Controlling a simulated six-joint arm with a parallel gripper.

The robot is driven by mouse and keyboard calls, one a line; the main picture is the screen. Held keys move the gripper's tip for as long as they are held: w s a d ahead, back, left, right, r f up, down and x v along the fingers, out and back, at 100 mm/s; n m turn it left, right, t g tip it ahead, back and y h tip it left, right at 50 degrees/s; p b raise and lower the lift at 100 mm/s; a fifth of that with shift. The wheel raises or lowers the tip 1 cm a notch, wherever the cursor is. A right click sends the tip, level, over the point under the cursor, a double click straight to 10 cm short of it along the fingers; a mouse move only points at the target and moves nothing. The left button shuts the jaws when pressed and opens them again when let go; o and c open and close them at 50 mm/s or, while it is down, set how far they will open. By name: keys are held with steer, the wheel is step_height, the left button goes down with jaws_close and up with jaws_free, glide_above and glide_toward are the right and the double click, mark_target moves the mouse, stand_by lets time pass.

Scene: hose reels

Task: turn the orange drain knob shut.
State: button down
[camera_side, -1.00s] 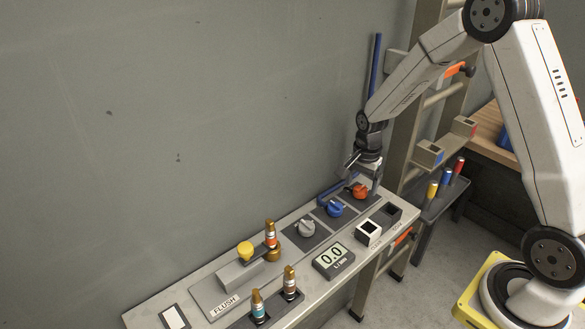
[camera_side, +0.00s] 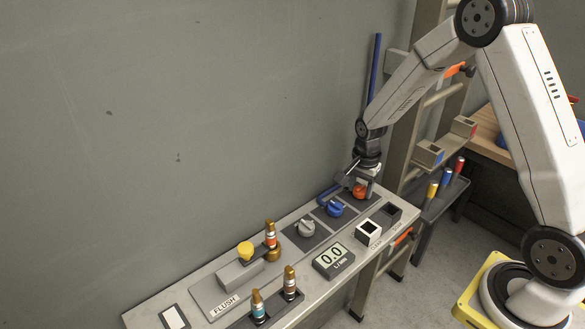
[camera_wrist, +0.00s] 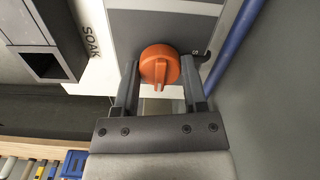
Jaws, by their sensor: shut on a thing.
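The orange drain knob (camera_side: 359,191) sits at the far right end of the row of knobs on the grey panel. It also shows in the wrist view (camera_wrist: 160,66), round with a raised ridge. My gripper (camera_side: 360,184) is down at the knob from above. In the wrist view its two fingers (camera_wrist: 158,84) stand on either side of the knob, shut on it. The panel mark beside the knob is only partly readable.
Beside the orange knob are a blue knob (camera_side: 335,209) and a grey knob (camera_side: 306,228). A flow display (camera_side: 333,261) reads 0.0. A blue hose (camera_wrist: 232,45) runs along the wall side.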

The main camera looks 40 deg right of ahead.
steer(key=shift+n, duration=0.5)
steer(key=n, duration=0.3)
steer(key=shift+n, duration=0.3)
steer(key=n, duration=0.4)
steer(key=shift+n, duration=0.3)
steer(key=n, duration=0.8)
steer(key=shift+n, duration=0.4)
steer(key=shift+c, duration=0.7)
jaws_free()
